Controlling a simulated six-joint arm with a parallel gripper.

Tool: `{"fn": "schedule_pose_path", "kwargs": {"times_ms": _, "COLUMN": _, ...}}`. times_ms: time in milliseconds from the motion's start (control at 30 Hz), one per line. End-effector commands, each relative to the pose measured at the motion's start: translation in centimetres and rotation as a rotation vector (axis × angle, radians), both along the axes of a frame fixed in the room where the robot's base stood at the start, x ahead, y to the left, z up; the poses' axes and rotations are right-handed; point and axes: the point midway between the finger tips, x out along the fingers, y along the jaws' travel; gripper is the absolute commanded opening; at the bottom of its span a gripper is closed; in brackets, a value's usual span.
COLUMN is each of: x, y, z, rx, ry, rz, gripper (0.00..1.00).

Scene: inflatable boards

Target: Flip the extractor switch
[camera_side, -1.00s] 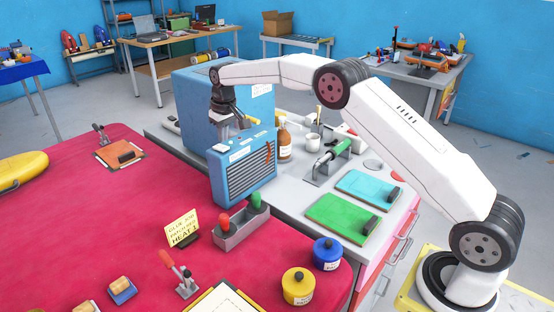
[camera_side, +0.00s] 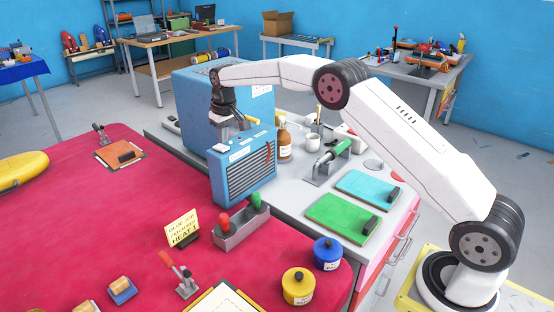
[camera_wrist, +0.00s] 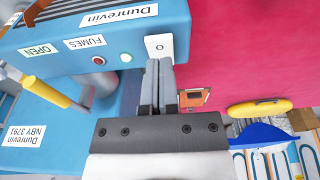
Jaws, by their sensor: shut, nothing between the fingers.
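The extractor is a blue box with a dark grille (camera_side: 246,170) at the side view's centre, also top left in the wrist view (camera_wrist: 60,50). Its white switch (camera_wrist: 160,46), marked "O", is on the top panel. My gripper (camera_wrist: 159,64) is shut and empty, pointing down, with its fingertips at the switch's near edge; I cannot tell whether they touch. They partly cover the switch plate. A pale green lamp (camera_wrist: 126,57) and a dark red lamp (camera_wrist: 98,61) sit beside it. In the side view my gripper (camera_side: 234,132) is behind the extractor's top edge.
A larger blue cabinet (camera_side: 190,100) stands close behind my gripper. A yellow handle (camera_wrist: 45,92) sticks out by the "OPEN" label. A brown bottle (camera_side: 284,142) stands to the right. The red table (camera_side: 110,200) is largely clear to the left.

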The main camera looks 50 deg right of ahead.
Motion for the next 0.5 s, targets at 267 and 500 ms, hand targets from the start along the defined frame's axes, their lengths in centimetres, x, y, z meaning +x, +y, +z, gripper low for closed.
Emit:
{"fn": "schedule_pose_path", "kwargs": {"times_ms": 267, "x": -0.01, "y": 0.0, "z": -0.34, "rx": 0.0, "ry": 0.001, "rz": 0.0, "gripper": 0.0}}
{"fn": "schedule_pose_path", "kwargs": {"times_ms": 500, "x": -0.01, "y": 0.0, "z": -0.59, "rx": 0.0, "ry": 0.001, "rz": 0.0, "gripper": 0.0}}
